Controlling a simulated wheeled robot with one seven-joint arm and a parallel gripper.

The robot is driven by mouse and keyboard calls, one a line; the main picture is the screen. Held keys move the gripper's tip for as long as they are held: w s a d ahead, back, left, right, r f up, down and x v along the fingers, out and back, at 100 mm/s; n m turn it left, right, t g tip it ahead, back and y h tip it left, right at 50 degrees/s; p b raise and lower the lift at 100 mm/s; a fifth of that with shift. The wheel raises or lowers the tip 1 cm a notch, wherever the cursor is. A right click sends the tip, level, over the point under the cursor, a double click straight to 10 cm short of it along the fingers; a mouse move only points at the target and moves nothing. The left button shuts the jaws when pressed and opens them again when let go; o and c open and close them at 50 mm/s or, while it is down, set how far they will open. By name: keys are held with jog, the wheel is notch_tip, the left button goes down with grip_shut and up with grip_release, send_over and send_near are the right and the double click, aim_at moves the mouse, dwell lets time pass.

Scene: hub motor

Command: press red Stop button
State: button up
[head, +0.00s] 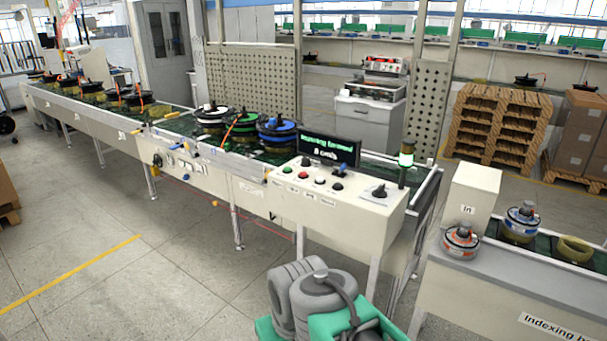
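A red button (303,175) sits on the sloped top of a white control box (350,212) at the near end of the long conveyor. It is small, and its label is too small to read. A green button (288,169) is just to its left, and dark buttons (337,186) are to its right. My grey and green arm is folded at the bottom centre, in front of the box and apart from it. My gripper cannot be made out, so nothing shows of its fingers.
A display (329,148) stands behind the buttons, with a lit green signal lamp (406,157) to the right. Motor hubs (279,126) sit along the conveyor. An indexing conveyor (480,290) stands at the right. Open floor lies front left.

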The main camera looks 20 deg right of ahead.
grip_shut()
dwell(1.5)
